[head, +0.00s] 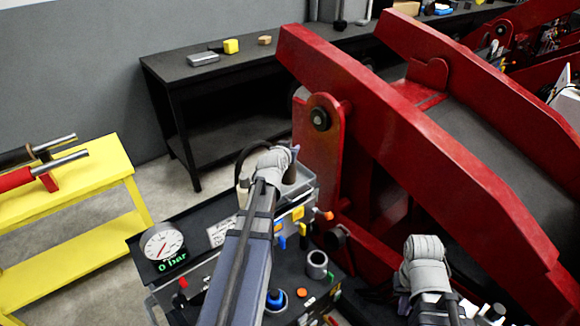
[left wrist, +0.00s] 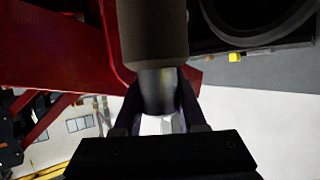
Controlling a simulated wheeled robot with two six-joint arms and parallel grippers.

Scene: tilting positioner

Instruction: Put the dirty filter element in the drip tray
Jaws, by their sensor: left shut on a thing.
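My left gripper (head: 294,154) is above the back of the hydraulic unit, its jaws mostly hidden by my wrist in the head view. In the left wrist view its two dark fingers (left wrist: 160,122) are shut on a cylinder with a brown-grey body and a shinier, darker end, which looks like the dirty filter element (left wrist: 153,35). A small brown part of it shows beside my wrist in the head view (head: 290,174). My right gripper is at the lower right by the red frame; its wrist covers its jaws. I cannot clearly make out the drip tray.
The hydraulic unit (head: 220,232) carries a gauge (head: 162,243) reading 0 bar, coloured levers and a grey cup (head: 317,264). Large red arms (head: 420,150) rise close on the right. A yellow stand (head: 75,185) is at left, a black bench (head: 215,75) behind.

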